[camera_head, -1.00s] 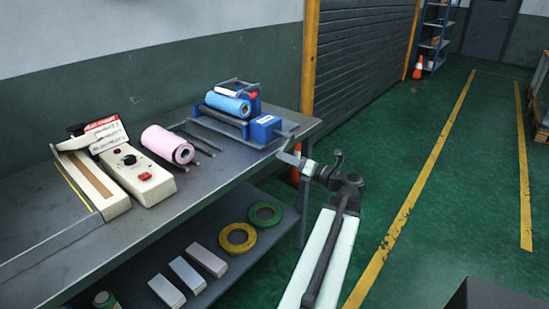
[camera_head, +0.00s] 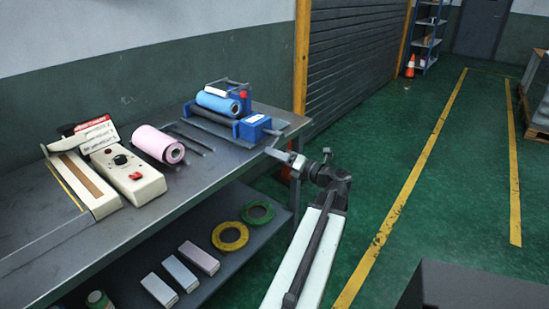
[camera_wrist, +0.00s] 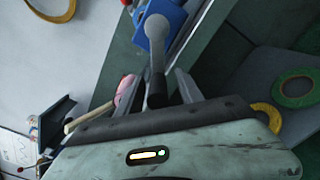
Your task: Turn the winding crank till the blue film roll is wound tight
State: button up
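The blue film roll (camera_head: 219,102) sits in a blue winder (camera_head: 252,128) at the bench's far right end. In the wrist view, the grey crank (camera_wrist: 156,58) sticks out from the winder's blue box (camera_wrist: 163,20) towards me. My gripper (camera_head: 275,153) is just off the bench edge, below and right of that box. In the wrist view my gripper (camera_wrist: 158,88) is open, with one finger on each side of the crank's near end. Gaps show beside it, and contact is not clear. The roll's tightness cannot be told.
A pink roll (camera_head: 158,143), dark rods and a cream device (camera_head: 128,172) lie left on the bench (camera_head: 215,165). The lower shelf holds yellow tape (camera_head: 230,236), green tape (camera_head: 257,212) and pale blocks.

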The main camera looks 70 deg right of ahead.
jog(key=shift+a, duration=0.1)
jog(key=v, duration=0.7)
jog(key=shift+s, duration=0.35)
